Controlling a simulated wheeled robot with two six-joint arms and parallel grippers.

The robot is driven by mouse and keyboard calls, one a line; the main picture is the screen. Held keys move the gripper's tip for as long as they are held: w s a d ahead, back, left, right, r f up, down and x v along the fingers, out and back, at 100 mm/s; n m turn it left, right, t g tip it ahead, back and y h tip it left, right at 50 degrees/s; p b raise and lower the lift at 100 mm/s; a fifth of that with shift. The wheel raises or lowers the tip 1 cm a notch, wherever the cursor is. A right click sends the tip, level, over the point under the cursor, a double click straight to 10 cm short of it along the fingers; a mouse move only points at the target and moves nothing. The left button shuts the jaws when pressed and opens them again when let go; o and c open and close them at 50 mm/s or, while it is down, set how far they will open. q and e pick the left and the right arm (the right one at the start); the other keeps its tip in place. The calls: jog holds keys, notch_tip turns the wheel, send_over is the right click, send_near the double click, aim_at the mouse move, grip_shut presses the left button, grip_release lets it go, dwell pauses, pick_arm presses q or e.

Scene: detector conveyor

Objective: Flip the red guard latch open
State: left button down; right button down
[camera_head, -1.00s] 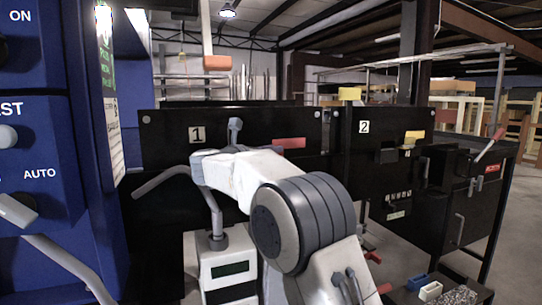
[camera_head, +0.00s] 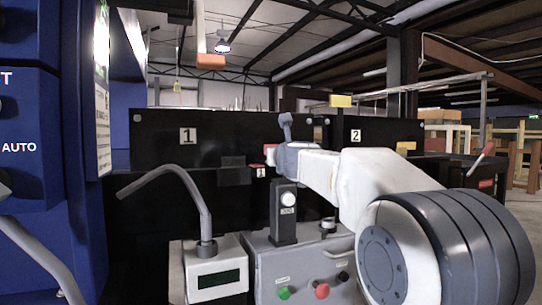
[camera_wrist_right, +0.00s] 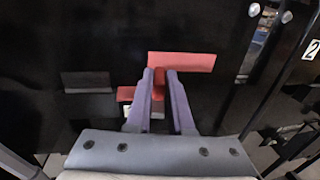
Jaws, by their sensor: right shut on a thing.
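The red guard latch (camera_wrist_right: 190,61) shows in the right wrist view as a wide red bar with a short stem, in front of a black panel. My right gripper (camera_wrist_right: 160,76) is shut on the stem just under the bar. A smaller red piece (camera_wrist_right: 125,93) lies left of the fingers. In the head view, my right gripper (camera_head: 272,153) reaches the black panel between labels 1 and 2, with a little red (camera_head: 268,149) showing at its tip. My wrist hides most of the latch there. My left gripper is not in view.
A grey control box (camera_head: 258,281) with green and red buttons stands below my right arm. Left of it is a white box (camera_head: 214,268) with a display and a bent grey tube (camera_head: 175,171). A blue cabinet (camera_head: 40,110) fills the left side.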

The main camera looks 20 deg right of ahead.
jog(key=shift+d+n+y, duration=0.25)
jog(key=shift+n+y, duration=0.25)
jog(key=shift+y, duration=0.3)
jog(key=shift+d+n+y, duration=0.2)
jog(key=shift+n+y, duration=0.3)
jog(key=shift+y, duration=0.6)
jog(key=c, duration=1.1)
grip_release()
jog(key=s, duration=1)
jog(key=shift+s+d+b, duration=0.15)
jog(key=shift+s+b, duration=0.1)
jog(key=shift+b, duration=0.05)
